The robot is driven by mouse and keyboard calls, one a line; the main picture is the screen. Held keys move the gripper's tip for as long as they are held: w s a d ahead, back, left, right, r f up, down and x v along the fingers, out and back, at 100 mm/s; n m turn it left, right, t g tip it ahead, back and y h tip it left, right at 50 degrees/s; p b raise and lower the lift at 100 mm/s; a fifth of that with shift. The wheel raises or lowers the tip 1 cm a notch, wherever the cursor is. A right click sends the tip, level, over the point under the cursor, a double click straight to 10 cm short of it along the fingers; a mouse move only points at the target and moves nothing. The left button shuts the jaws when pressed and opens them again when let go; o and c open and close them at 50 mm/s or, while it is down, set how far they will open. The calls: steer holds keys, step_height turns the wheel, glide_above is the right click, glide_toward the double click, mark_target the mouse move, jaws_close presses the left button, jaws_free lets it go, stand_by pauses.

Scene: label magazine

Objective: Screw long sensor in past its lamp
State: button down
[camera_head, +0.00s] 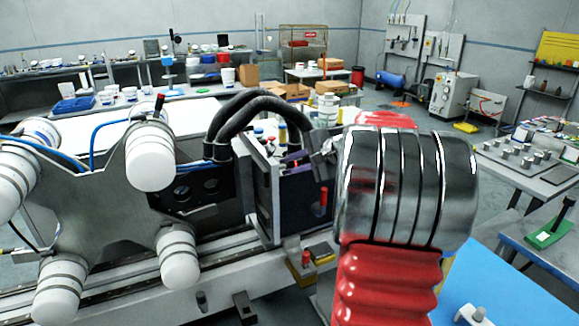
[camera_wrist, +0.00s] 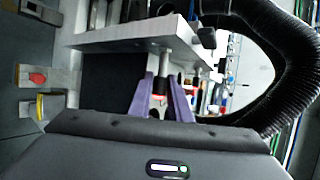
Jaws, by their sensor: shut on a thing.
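In the wrist view, my gripper's two purple fingers (camera_wrist: 163,80) close in on a slim metal cylinder, which I take to be the long sensor (camera_wrist: 165,62). It has a dark and red part between the fingers, and its far end meets a pale metal plate (camera_wrist: 125,33). The thread and the depth of the sensor in the plate cannot be made out. I cannot tell a lit lamp on it. In the head view, my own arm covers most of the gripper and the sensor.
A red knob (camera_head: 306,258) and a yellow-topped block (camera_head: 321,251) stand close below the magazine (camera_head: 264,190). Thick black hoses (camera_head: 262,102) arch above it. A small red cylinder (camera_head: 322,201) stands beside it. A bench with grey parts (camera_head: 545,182) is at the right.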

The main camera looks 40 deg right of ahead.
steer(key=shift+f+g, duration=0.15)
steer(key=shift+g, duration=0.15)
steer(key=c, duration=1.6)
jaws_free()
steer(key=shift+c, duration=0.2)
steer(key=v, duration=1.3)
steer(key=shift+s+r, duration=0.2)
steer(key=shift+s, duration=0.1)
steer(key=shift+d, duration=0.15)
